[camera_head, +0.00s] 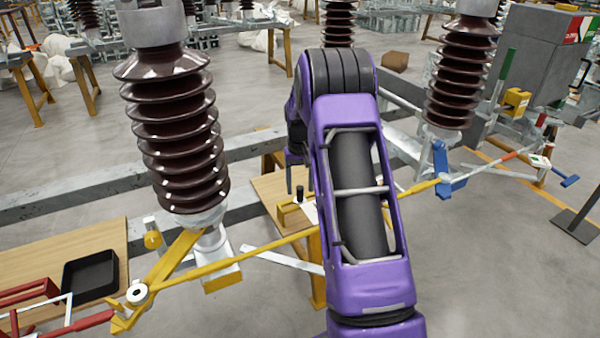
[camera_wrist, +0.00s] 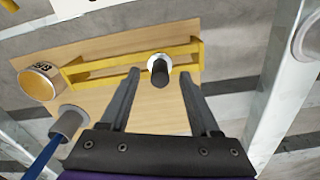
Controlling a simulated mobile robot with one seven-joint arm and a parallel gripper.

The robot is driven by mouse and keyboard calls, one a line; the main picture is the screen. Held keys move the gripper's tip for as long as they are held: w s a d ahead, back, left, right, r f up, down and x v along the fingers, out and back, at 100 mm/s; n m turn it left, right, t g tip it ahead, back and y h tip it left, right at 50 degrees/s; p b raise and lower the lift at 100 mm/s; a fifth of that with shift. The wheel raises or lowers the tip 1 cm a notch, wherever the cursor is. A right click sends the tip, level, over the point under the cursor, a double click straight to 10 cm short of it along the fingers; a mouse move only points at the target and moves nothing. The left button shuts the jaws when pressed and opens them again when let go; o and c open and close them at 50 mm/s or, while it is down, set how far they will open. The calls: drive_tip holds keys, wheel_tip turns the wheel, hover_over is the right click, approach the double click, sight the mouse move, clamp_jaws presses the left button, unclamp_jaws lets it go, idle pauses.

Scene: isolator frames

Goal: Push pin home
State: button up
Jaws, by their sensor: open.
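A black cylindrical pin (camera_wrist: 160,72) with a pale round collar at its far end shows in the wrist view, at a yellow bracket (camera_wrist: 95,66). The pin also shows in the head view (camera_head: 300,193), standing upright beside the arm. How deep it sits in the bracket I cannot tell. My gripper (camera_wrist: 160,75) is open, its two dark fingers pointing toward the bracket. In the picture the pin lies between the fingertips, with visible gaps on both sides. Whether the tips reach around it is unclear. In the head view my arm hides most of the gripper.
A wooden board (camera_wrist: 160,110) lies behind the bracket. Grey steel beams (camera_wrist: 283,85) flank the right. Brown ribbed insulators (camera_head: 178,130) and a long yellow rod (camera_head: 250,252) surround the arm.

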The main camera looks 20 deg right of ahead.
drive_tip(key=shift+f, duration=0.75)
clamp_jaws()
drive_tip(key=shift+r, duration=0.15)
drive_tip(key=shift+r+p, duration=2.05)
drive_tip(key=shift+r, duration=1.15)
